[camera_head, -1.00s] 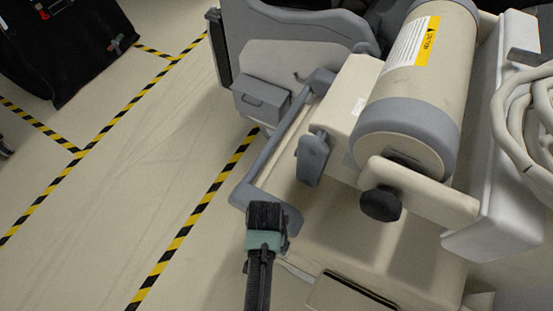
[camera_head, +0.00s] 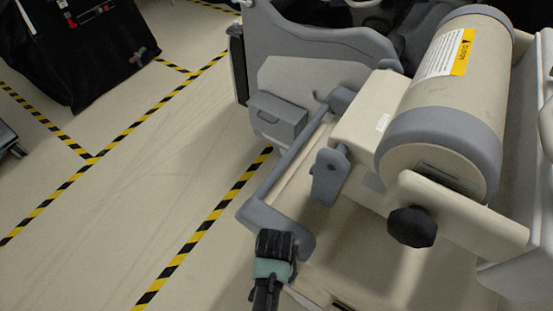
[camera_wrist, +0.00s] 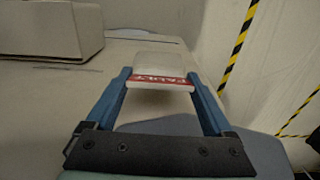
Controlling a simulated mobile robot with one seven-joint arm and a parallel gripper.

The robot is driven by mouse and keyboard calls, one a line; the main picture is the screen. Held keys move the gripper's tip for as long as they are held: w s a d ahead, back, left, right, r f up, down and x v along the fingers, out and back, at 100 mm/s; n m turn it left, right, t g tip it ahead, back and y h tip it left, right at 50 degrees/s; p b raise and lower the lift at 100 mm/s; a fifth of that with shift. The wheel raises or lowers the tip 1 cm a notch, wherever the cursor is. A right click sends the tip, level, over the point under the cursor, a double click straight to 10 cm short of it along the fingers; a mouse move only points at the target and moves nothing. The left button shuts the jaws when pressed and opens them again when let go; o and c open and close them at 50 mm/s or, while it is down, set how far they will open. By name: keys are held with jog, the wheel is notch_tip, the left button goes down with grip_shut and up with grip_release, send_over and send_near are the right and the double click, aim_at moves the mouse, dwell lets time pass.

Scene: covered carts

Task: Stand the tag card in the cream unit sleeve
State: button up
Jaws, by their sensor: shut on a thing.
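The tag card (camera_wrist: 160,82) is white with a red band lettered "FAULT". It sits between the two blue fingers of my gripper (camera_wrist: 160,76), which is shut on it. In the head view my gripper (camera_head: 274,250) is low in the picture, in front of the grey handle frame of the cream unit (camera_head: 365,260); the card cannot be made out there. The wrist view shows the cream surface beyond the card, with a thin dark line on it. I cannot make out the sleeve for certain in either view.
A cream drum with grey bands (camera_head: 445,110) and a black knob (camera_head: 412,227) stand right of my gripper. The grey handle frame (camera_head: 278,215) is close beside it. A black covered cart (camera_head: 75,45) is far left. Open floor with striped tape (camera_head: 205,230) lies left.

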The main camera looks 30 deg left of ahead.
jog(key=o, duration=1.1)
jog(key=shift+r, duration=0.1)
notch_tip(320, 180, up, 13)
jog(key=shift+s+f+p, duration=0.1)
jog(key=shift+s+p, duration=0.05)
jog(key=shift+p, duration=0.85)
